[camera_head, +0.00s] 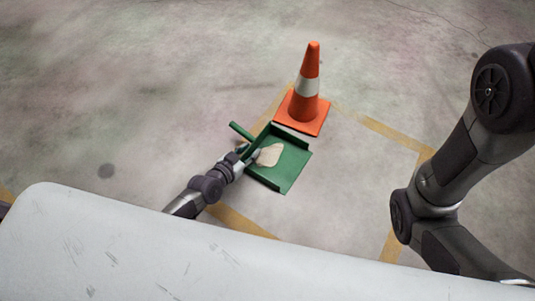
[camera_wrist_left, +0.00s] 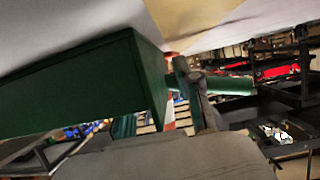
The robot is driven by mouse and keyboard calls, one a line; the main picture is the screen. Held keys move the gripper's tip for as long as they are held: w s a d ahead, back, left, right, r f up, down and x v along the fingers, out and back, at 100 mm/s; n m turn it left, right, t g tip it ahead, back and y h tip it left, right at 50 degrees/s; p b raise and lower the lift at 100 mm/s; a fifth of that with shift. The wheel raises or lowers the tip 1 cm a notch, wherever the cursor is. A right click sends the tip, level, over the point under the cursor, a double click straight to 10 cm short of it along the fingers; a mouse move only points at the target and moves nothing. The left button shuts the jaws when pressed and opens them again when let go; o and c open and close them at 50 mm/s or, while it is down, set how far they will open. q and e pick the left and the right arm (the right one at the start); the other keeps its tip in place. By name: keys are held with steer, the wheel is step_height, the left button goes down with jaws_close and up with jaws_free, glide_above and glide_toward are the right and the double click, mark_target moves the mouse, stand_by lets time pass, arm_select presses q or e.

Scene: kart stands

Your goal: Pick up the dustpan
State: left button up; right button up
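My left gripper (camera_head: 246,155) is at the dustpan's left rear edge, close to the handle base. In the left wrist view the dustpan's green side (camera_wrist_left: 90,85) fills the left, and a dark finger (camera_wrist_left: 198,98) stands beside the green handle (camera_wrist_left: 229,86). Whether the fingers are closed on it is hidden. My right gripper is outside the views.
An orange and white traffic cone (camera_head: 307,90) stands directly behind the dustpan on the tape line. A white scratched surface (camera_head: 130,250) fills the lower foreground. The concrete floor left of the square is clear. Dark racks (camera_wrist_left: 290,95) show in the left wrist view.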

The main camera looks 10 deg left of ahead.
arm_select(q)
jaws_close()
steer(key=shift+r, duration=0.15)
